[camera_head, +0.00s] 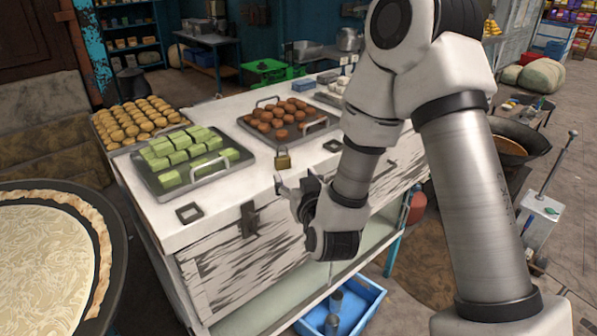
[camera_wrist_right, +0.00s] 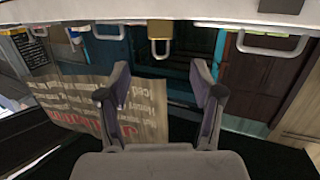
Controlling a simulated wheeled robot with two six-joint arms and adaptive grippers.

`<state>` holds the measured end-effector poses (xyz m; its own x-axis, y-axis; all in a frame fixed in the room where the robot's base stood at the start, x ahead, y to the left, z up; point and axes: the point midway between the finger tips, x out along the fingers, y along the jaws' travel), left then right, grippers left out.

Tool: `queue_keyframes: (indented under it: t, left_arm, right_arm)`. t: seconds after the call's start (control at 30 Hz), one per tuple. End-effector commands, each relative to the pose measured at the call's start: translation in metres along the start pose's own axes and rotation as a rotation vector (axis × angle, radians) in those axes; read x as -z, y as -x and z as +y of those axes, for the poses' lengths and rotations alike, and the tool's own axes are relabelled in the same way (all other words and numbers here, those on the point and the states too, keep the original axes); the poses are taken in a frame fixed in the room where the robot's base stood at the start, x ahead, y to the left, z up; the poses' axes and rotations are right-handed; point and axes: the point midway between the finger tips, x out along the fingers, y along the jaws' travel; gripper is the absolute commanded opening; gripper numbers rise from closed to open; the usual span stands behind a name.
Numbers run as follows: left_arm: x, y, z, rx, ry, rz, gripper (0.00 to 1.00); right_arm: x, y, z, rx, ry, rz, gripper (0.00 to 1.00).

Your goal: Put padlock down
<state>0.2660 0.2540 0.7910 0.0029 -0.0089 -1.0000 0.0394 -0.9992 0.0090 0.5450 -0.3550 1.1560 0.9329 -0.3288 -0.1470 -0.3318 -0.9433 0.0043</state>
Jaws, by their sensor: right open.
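A brass padlock (camera_head: 283,159) stands upright on the white top of the counter (camera_head: 235,205), between two sweet trays and close to the front edge. In the right wrist view the padlock (camera_wrist_right: 160,48) shows beyond the fingertips, roughly centred between them, with a visible gap. My right gripper (camera_head: 283,187) is at the counter's front edge, just in front of the padlock. Its two fingers (camera_wrist_right: 160,85) are spread apart with nothing between them. My left gripper is not in view.
A tray of green sweets (camera_head: 187,186) lies left of the padlock and a tray of brown sweets (camera_head: 330,124) behind it. Dark metal latches (camera_head: 189,213) sit on the counter top. A large round pan (camera_head: 115,270) is at lower left. A blue crate (camera_head: 369,293) is below.

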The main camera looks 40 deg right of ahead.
Motion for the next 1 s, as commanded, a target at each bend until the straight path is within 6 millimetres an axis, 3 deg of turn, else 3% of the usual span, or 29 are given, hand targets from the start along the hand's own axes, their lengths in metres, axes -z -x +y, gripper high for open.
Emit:
queue_keyframes:
  t: [0.03, 0.1, 0.37, 0.47, 0.57, 0.6, 0.67, 0.7, 0.73, 0.8, 0.9, 1.0]
  left_arm:
    - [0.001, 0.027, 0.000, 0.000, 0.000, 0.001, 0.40]
    - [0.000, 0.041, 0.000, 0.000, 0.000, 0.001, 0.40]
    - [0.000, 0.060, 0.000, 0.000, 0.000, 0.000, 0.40]
    - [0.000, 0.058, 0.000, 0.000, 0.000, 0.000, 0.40]
    - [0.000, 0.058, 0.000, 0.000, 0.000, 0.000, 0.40]
    - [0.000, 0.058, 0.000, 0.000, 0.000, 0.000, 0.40]
    - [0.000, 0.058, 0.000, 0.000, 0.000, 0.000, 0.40]
    - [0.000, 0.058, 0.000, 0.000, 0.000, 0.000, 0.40]
    - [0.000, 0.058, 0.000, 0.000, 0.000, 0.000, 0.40]
    - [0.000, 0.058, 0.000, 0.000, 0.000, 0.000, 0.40]
    - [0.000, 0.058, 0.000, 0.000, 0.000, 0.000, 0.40]
    - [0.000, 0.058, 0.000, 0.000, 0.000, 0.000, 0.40]
  right_arm:
    - [0.013, 0.006, 0.000, 0.000, 0.005, -0.007, 0.66]
    - [0.012, 0.011, 0.000, 0.001, 0.003, -0.006, 0.66]
    - [-0.002, 0.022, -0.002, 0.012, 0.001, -0.021, 0.66]
    - [-0.048, 0.027, -0.010, 0.049, 0.022, -0.157, 0.66]
    - [-0.136, 0.051, -0.022, 0.111, 0.064, -0.440, 0.66]
    - [-0.176, 0.070, -0.025, 0.137, 0.087, -0.581, 0.66]
    - [-0.232, 0.107, -0.026, 0.169, 0.121, -0.794, 0.66]
    - [-0.264, 0.134, -0.025, 0.187, 0.146, -0.929, 0.66]
    - [-0.284, 0.155, -0.022, 0.196, 0.163, -1.024, 0.66]
    - [-0.319, 0.199, -0.016, 0.212, 0.199, -1.210, 0.66]
    - [-0.342, 0.239, -0.008, 0.221, 0.232, -1.370, 0.66]
    - [-0.347, 0.251, -0.006, 0.222, 0.241, -1.416, 0.66]
